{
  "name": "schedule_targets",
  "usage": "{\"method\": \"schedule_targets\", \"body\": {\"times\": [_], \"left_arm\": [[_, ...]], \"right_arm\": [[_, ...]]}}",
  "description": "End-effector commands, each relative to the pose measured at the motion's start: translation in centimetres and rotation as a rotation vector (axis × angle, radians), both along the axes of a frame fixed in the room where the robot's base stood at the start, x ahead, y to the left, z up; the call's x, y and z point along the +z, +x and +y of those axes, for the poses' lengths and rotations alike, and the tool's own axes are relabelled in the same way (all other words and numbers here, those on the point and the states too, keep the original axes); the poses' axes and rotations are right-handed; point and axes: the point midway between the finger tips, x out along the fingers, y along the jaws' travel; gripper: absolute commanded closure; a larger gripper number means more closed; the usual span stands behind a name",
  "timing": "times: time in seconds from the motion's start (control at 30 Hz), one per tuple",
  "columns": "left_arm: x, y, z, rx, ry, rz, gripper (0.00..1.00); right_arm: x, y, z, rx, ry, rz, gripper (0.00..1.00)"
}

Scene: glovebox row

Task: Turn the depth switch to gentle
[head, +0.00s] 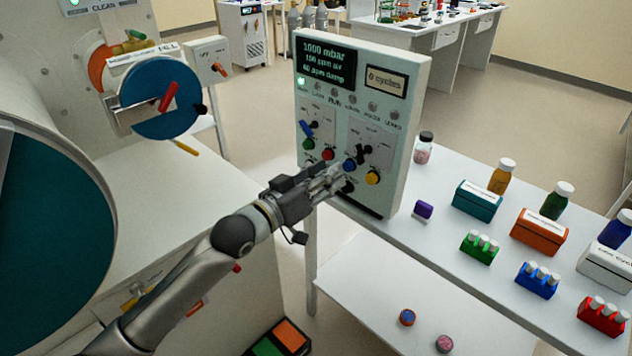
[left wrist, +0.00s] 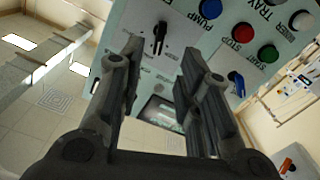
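The control panel (head: 395,120) stands upright on the white bench. It carries a black-handled rotary switch (head: 364,151) on its right half, above a blue button (head: 349,165). I take this as the depth switch; its label is too small to read. In the left wrist view the panel is upside down, and the black switch (left wrist: 159,38) shows between the fingertips, farther off. My left gripper (head: 336,178) is in front of the panel's lower part. In the left wrist view its fingers (left wrist: 160,58) are apart with nothing between them. My right gripper is out of view.
A blue-handled switch (head: 306,129), green button (head: 308,144), red button (head: 327,153) and yellow button (head: 372,177) sit close by on the panel. Bottles, boxes and vial racks stand on the bench (head: 420,245) to the right. The glovebox is at left.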

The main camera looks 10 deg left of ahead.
Motion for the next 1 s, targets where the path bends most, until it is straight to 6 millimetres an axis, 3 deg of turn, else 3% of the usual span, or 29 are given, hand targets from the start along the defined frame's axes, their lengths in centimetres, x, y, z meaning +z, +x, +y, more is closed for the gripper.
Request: {"method": "schedule_targets", "body": {"times": [0.27,0.77,0.87,0.97,1.0], "left_arm": [[0.0,-2.2,1.6,0.000,0.001,0.001,0.68],[-0.4,-2.2,1.8,0.005,0.002,0.004,0.68],[-2.6,-1.4,2.6,0.035,0.017,0.032,0.68],[-7.6,-0.2,4.5,0.098,0.057,0.092,0.68],[-10.3,0.1,5.4,0.127,0.079,0.125,0.68]], "right_arm": [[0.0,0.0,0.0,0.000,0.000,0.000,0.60],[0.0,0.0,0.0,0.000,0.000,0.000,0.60],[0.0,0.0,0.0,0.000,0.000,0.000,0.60],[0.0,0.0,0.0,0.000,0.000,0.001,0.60],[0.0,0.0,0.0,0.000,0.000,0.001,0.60]]}}
